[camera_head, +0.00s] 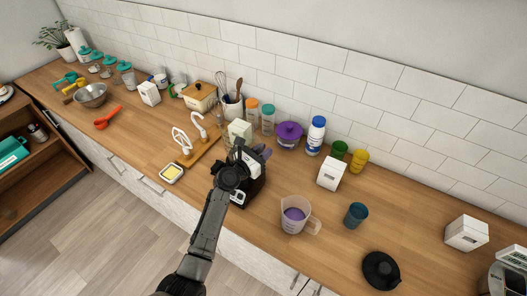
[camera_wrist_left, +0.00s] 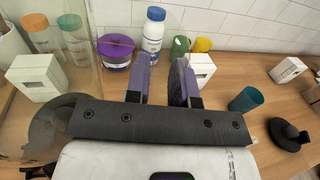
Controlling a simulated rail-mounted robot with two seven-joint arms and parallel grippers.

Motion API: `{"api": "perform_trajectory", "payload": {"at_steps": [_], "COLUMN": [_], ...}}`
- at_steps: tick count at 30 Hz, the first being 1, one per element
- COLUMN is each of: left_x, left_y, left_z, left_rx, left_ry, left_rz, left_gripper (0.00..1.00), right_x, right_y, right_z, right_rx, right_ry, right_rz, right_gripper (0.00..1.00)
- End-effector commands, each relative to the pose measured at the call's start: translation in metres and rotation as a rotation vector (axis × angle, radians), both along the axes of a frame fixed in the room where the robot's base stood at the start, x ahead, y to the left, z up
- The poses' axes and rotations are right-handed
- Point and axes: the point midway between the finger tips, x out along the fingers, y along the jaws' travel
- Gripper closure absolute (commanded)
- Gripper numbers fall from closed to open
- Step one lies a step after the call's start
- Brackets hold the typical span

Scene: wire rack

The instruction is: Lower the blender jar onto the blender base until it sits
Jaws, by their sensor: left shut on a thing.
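The blender base (camera_head: 256,188), dark with a pale front panel, stands on the counter below my left gripper (camera_head: 254,153). The clear blender jar (camera_head: 222,122) is faint in the head view, left of the gripper. In the left wrist view the jar's clear wall (camera_wrist_left: 86,80) fills the left side, with a dark collar (camera_wrist_left: 45,127) low down. My left gripper (camera_wrist_left: 162,78) has purple finger pads and is shut on the jar, though its grip on the handle is hard to see. The gap between jar and base is hidden by the arm. My right gripper is not in view.
A measuring cup (camera_head: 296,214) with purple contents, a teal cup (camera_head: 356,214) and a black lid (camera_head: 380,270) stand to the right. A white box (camera_head: 331,174) and a purple-lidded tub (camera_head: 289,135) are behind. A stand with white hooks (camera_head: 184,146) is left.

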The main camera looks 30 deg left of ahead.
Motion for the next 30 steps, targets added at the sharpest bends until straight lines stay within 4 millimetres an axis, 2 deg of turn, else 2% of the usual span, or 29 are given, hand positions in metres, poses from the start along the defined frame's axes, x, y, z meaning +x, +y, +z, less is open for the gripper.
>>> {"api": "perform_trajectory", "payload": {"at_steps": [30], "left_x": [0.001], "left_y": [0.000], "left_z": [-0.008], "left_rx": [0.004], "left_ry": [-0.006], "left_rz": [0.001], "left_gripper": [1.00], "right_x": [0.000], "right_y": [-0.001], "right_z": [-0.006], "right_rx": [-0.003], "right_ry": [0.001], "right_rz": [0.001], "right_gripper": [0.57]}}
